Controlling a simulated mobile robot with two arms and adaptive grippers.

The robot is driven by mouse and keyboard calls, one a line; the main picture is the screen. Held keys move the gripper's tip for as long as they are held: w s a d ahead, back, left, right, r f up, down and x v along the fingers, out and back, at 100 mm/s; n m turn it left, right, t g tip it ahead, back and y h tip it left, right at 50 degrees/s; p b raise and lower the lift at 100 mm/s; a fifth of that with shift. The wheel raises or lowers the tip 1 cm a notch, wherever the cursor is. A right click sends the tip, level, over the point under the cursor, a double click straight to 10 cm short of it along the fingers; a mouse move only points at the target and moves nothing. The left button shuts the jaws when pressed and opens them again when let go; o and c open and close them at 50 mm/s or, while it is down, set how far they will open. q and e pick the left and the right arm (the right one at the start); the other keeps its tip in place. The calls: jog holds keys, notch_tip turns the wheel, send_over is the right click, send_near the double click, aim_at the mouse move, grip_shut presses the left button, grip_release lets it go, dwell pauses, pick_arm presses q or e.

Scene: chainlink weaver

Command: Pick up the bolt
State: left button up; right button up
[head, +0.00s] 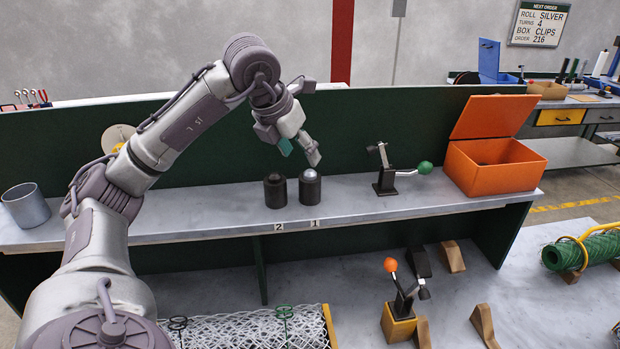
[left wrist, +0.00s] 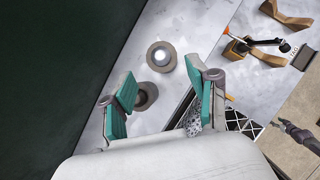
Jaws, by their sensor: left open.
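My left gripper (head: 299,151) is open and empty in the head view, above the back shelf and the two short dark cylinders. The cylinder at label 1 (head: 310,190) has a shiny silver domed top. The cylinder at label 2 (head: 275,192) has a dark top. In the left wrist view, the silver-topped cylinder (left wrist: 161,57) shows just beyond the fingertips, and the other cylinder (left wrist: 147,96) lies between the fingers, partly hidden by the left finger. I cannot tell for certain which part is the bolt.
On the shelf (head: 220,218) stand a grey cup (head: 26,206), a green-knobbed clamp (head: 385,180) and an open orange box (head: 495,168). A dark green panel (head: 180,135) rises behind. Below are an orange-knobbed clamp (head: 400,305), wooden cradles and rolled wire mesh (head: 240,330).

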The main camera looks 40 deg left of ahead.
aim_at(310, 171)
pick_arm(q)
jog(key=p+x, duration=0.1)
jog(key=x, duration=0.4)
jog(key=shift+f+p, duration=0.25)
jog(key=shift+p, duration=0.05)
jog(key=shift+w+a+f, duration=0.1)
jog(key=shift+w+f, duration=0.1)
jog(key=shift+c, duration=1.3)
jog(key=shift+r, duration=0.1)
grip_shut()
pick_arm(e)
jog(key=shift+w+a+r, duration=0.2)
jog(key=shift+r, duration=0.2)
jog(key=shift+w+a+r, duration=0.15)
jog(key=shift+a+r, duration=0.05)
jog(key=shift+r, duration=0.2)
jog(key=shift+d, duration=0.15)
